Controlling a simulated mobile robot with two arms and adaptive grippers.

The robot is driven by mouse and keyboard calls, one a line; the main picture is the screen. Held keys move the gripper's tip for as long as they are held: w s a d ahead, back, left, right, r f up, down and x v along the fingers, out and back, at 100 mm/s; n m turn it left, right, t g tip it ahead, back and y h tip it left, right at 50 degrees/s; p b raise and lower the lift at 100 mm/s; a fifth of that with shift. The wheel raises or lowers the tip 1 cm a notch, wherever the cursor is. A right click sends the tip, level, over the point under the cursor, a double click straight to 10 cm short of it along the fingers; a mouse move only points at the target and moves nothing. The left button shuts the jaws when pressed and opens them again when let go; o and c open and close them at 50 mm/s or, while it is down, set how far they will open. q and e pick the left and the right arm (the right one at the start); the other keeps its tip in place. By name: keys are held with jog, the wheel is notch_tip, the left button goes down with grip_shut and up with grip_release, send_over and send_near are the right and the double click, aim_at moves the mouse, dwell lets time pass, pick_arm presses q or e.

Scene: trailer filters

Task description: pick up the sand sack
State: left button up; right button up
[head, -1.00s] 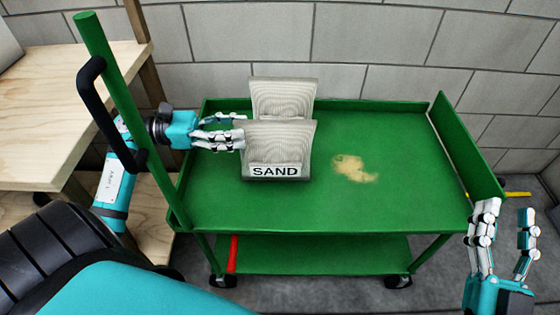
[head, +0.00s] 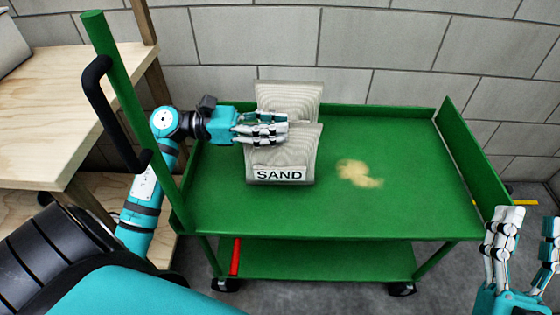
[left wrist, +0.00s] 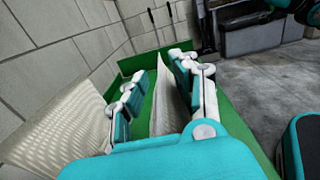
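The sand sack (head: 285,165) is beige-grey with a "SAND" label and sits on the green cart's top. A second ribbed sack (head: 290,97) is right behind it. My left gripper (head: 262,130) comes in from the left at the front sack's upper edge, its fingers covering part of it. In the left wrist view the fingers (left wrist: 165,100) are apart. A sack's edge (left wrist: 183,90) stands between them, close to the right-hand fingers; the ribbed sack (left wrist: 55,130) is outside at left. My right gripper (head: 522,235) is open and empty, right of the cart.
The green cart (head: 400,205) has a raised rim, a right end wall and a lower shelf. Spilled sand (head: 358,173) lies right of the sack; the top around it is clear. The cart's black handle (head: 100,110) and a wooden shelf (head: 60,130) are at left. A block wall is behind.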

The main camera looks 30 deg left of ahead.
pick_arm(q)
grip_shut()
jog(key=shift+r, duration=0.15)
